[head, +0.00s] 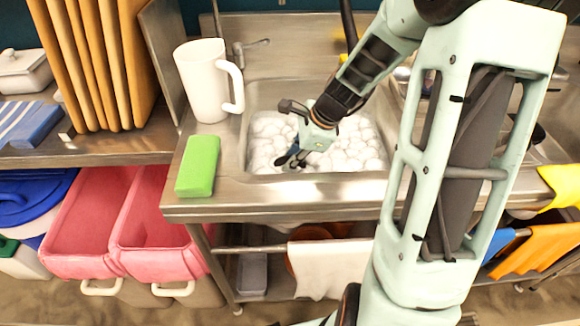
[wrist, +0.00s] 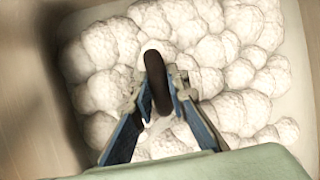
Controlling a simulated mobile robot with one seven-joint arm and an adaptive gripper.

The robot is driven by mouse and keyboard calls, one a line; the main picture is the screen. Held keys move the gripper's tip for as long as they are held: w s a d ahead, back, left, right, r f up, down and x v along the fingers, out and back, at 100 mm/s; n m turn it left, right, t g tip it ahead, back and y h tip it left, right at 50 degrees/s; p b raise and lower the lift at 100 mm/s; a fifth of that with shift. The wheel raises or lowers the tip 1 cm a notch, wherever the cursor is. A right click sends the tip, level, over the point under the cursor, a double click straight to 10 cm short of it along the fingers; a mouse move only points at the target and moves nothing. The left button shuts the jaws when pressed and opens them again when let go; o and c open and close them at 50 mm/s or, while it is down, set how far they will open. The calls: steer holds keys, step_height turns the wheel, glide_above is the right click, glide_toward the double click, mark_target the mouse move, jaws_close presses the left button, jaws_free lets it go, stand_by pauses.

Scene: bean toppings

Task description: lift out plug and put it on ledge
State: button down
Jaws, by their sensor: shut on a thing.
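My gripper (head: 292,158) is inside the sink basin (head: 318,176), low among the white foam (head: 350,150). In the wrist view my gripper (wrist: 160,75) points down into the foam, and its fingers are shut on a dark, rounded, elongated thing (wrist: 157,82), which appears to be the plug. A small pale patch shows around its far end. The lower part of the plug and the basin floor are hidden by foam. In the head view the plug is hard to make out behind the fingers.
A white jug (head: 203,85) stands on the ledge (head: 180,150) left of the basin, with a green sponge (head: 198,166) in front of it. The tap (head: 250,43) is behind. Wooden boards (head: 100,60) stand at the left. Pink bins (head: 95,220) are below.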

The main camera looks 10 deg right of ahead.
step_height(320, 180, up, 8)
steer(key=shift+r+p, duration=0.15)
steer(key=shift+p, duration=1.05)
step_height(320, 180, up, 7)
steer(key=p, duration=0.6)
steer(key=shift+f, duration=0.2)
step_height(320, 180, up, 9)
steer(key=p, duration=0.7)
steer(key=shift+f+p, duration=0.15)
steer(key=shift+p, duration=0.25)
